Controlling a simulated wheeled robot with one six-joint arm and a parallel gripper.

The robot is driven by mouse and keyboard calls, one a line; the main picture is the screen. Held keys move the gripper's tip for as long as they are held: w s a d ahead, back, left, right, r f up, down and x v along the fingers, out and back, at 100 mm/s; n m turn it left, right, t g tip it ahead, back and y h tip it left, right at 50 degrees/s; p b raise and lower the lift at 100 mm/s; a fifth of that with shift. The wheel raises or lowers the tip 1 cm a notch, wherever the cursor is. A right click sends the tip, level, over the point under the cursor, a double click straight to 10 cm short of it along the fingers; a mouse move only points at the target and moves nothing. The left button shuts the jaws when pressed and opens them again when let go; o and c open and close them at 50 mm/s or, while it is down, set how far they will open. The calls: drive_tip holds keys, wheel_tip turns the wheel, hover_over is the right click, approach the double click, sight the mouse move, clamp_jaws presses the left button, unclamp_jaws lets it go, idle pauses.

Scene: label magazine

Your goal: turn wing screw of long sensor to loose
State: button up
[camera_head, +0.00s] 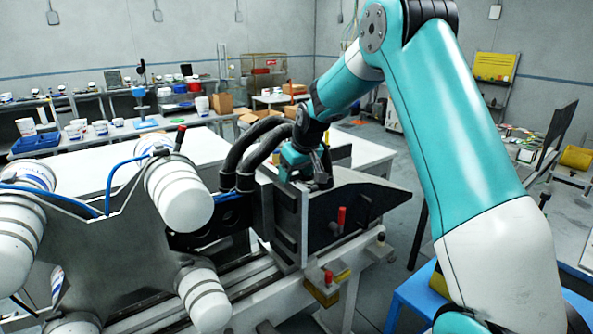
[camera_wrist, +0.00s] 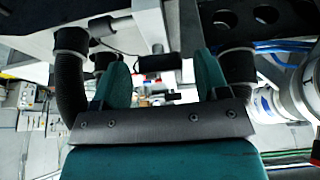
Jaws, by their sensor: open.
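My gripper (camera_wrist: 161,72) shows in the wrist view with its two teal fingers apart. A short dark cylinder (camera_wrist: 160,62) lies across the gap between the fingertips, apart from both; it may be part of the long sensor. A small dark piece (camera_wrist: 175,96) shows below it in the gap; I cannot tell whether it is the wing screw. In the head view my gripper (camera_head: 318,165) is at the top of the dark machine housing (camera_head: 345,205), and its fingertips are hard to make out. No wing screw can be made out in the head view.
Thick black hoses (camera_head: 245,150) run close beside my gripper, and they also flank it in the wrist view (camera_wrist: 70,80). A machine with white rollers (camera_head: 180,190) stands at the left. A white table (camera_head: 365,150) lies behind.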

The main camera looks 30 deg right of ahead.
drive_tip(key=c, duration=0.9)
drive_tip(key=n, duration=0.2)
drive_tip(key=n+y+b, duration=0.1)
drive_tip(key=n, duration=0.1)
drive_tip(key=shift+d+y, duration=0.15)
drive_tip(key=shift+y, duration=0.15)
drive_tip(key=n, duration=0.2)
drive_tip(key=n+g+y, duration=0.1)
drive_tip(key=n, duration=0.2)
drive_tip(key=shift+y+b, duration=0.3)
drive_tip(key=shift+n+g, duration=0.3)
drive_tip(key=o, duration=0.9)
